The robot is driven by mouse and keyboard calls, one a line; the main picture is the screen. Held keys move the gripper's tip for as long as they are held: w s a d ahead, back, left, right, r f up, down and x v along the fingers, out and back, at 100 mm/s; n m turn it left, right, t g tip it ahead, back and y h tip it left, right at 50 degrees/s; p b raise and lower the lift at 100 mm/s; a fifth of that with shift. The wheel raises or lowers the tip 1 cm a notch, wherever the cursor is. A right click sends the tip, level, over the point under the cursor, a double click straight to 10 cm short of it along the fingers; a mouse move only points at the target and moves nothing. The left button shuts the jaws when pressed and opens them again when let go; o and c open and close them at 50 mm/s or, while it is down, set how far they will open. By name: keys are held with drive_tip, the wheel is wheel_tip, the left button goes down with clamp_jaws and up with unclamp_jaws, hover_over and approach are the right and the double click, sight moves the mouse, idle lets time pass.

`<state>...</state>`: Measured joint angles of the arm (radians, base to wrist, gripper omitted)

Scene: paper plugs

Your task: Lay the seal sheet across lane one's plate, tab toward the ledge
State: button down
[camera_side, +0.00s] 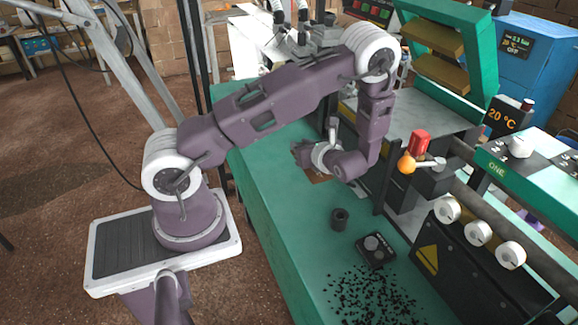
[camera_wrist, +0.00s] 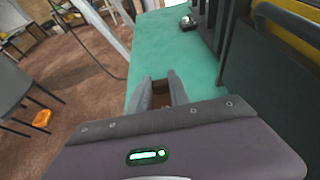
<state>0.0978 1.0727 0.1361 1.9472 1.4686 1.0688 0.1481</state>
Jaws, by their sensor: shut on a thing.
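My gripper (camera_wrist: 162,88) is shut, with a brown piece (camera_wrist: 162,93) showing between its fingers; this seems to be the seal sheet, but its outline and tab cannot be made out. In the side view my gripper's hand hangs low over the green bench (camera_side: 270,215), its fingers mostly hidden. A brown edge (camera_side: 318,178) shows just below the hand. I cannot identify the ledge.
A black hollow cylinder (camera_side: 339,219) and a black box with round buttons (camera_side: 375,250) stand on the bench, with black pellets (camera_side: 370,298) scattered nearby. A red knob (camera_side: 420,143) and orange ball (camera_side: 406,165) stick up beside the arm. The bench's left side is clear.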

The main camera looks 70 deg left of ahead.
sight(301, 183)
wheel_tip(301, 183, down, 12)
drive_tip(key=shift+r, duration=0.2)
drive_tip(key=shift+f, duration=0.1)
drive_tip(key=c, duration=1.2)
unclamp_jaws()
drive_tip(key=shift+c, duration=0.2)
